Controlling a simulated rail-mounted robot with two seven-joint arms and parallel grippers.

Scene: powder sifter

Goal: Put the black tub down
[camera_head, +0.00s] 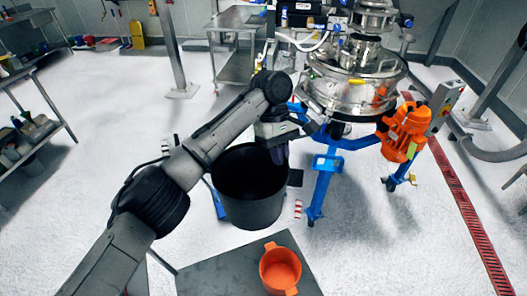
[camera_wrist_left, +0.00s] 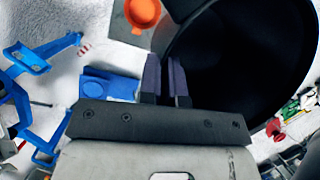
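The black tub (camera_head: 250,207) is a wide, deep, upright round vessel in the middle of the head view. It looks empty and dark inside. My left gripper (camera_head: 280,152) is at its right rim, with the fingers pointing down. In the left wrist view the two dark fingers (camera_wrist_left: 166,80) sit close together astride the edge of the tub (camera_wrist_left: 240,60), shut on its wall. I cannot tell whether the tub's bottom touches anything. My right gripper is in neither view.
A grey table (camera_head: 215,272) with an orange pot (camera_head: 280,268) stands in front of the tub. A steel sifter (camera_head: 355,85) on a blue frame (camera_head: 322,180), with an orange motor (camera_head: 403,130), stands behind right. Shelves (camera_head: 35,125) line the left.

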